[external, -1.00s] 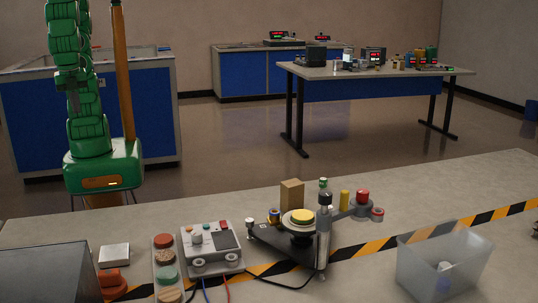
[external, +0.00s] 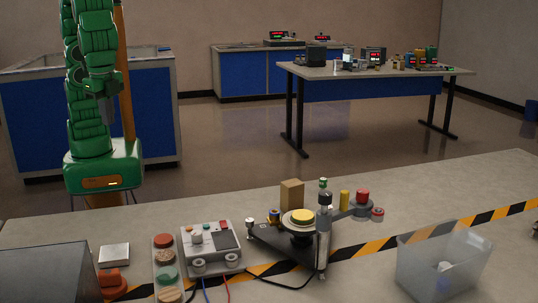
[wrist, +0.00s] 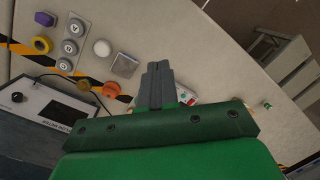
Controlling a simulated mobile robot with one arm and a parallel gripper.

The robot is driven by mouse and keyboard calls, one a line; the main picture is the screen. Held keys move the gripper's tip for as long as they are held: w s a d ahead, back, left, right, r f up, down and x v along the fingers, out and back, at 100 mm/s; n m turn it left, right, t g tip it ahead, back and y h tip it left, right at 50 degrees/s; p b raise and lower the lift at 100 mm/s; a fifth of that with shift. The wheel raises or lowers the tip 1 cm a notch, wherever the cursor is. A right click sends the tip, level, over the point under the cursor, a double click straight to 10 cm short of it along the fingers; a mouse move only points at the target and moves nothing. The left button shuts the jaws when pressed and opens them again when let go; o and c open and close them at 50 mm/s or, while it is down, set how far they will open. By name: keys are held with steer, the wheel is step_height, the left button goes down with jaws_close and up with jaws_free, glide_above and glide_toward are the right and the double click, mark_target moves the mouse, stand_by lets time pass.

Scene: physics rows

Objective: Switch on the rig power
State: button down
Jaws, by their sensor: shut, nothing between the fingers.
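A light grey control box (external: 212,247) with knobs, a small red part and a dark panel sits on the near bench in the external view. Red and blue leads run from its front. The rig (external: 265,237) stands to its right, with a dark base, a yellow-topped round platform and an upright post. My gripper (external: 104,112) is shut and empty, high above the floor beyond the bench's far edge, up and left of the box. In the wrist view my shut fingers (wrist: 157,68) partly hide a pale item with red and green marks, which I cannot identify surely.
A clear bin (external: 445,262) stands at the bench's right. A striped tape (external: 380,246) crosses the bench. A tan block (external: 291,193) stands behind the rig. A strip of round pots (external: 165,268) and an orange item (external: 112,282) lie left of the box.

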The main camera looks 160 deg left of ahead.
steer(key=w+a+f+n, duration=0.4)
steer(key=w+a, duration=0.5)
steer(key=a, duration=0.2)
steer(key=n, duration=0.5)
glide_toward(223, 221)
steer(key=f, duration=0.4)
steer(key=s+f, duration=0.1)
steer(key=f, duration=0.2)
